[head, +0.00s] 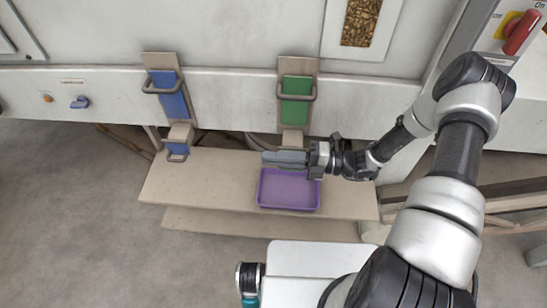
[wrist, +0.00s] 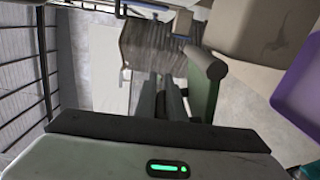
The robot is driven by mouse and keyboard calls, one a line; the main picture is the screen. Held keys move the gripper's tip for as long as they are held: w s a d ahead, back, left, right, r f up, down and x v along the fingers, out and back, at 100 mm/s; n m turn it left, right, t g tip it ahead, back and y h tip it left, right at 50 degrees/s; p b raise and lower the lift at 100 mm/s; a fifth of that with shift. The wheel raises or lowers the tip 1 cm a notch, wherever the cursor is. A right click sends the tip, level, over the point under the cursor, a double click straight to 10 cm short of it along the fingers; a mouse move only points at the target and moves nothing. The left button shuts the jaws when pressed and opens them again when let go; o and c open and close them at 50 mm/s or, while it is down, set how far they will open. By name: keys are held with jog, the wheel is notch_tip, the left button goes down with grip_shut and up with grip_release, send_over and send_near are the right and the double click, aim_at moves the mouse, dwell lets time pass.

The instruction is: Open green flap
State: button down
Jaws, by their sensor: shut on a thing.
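The upper green panel (head: 296,86) with its grey bar handle is on the machine front in the head view. Below it, my gripper (head: 270,158) covers most of the chute end, over the back of the purple tray (head: 289,190). In the wrist view, a green flap (wrist: 205,95) stands right beside my fingers (wrist: 165,100), with a grey round-ended handle bar (wrist: 206,66) at it. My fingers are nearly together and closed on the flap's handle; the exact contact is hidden.
To the left is a matching chute with a blue panel (head: 170,94) and a lower blue flap (head: 177,149). The beige shelf (head: 215,190) is clear left of the tray. A red switch (head: 520,33) is at top right, near my arm.

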jog(key=c, duration=2.1)
grip_release()
jog(key=d+b, duration=0.1)
jog(key=d, duration=1.1)
jog(key=shift+s, duration=0.2)
jog(key=s+d+r+m+t+h+p, duration=0.1)
jog(key=s+r+m+h, duration=0.3)
jog(key=r+m, duration=0.7)
jog(key=s+d+r+m+t+h+p, duration=0.2)
jog(key=s+r+m+h, duration=0.3)
jog(key=r+m+h, duration=0.3)
jog(key=s+d+r+m+t+h+p, duration=0.1)
jog(key=s+r+m+h, duration=0.4)
jog(key=r+m, duration=1.1)
jog(key=shift+s+d+r+m+t+h+p, duration=0.2)
jog(key=shift+d+m+t+h+p, duration=0.15)
jog(key=shift+m+t+h+p, duration=0.25)
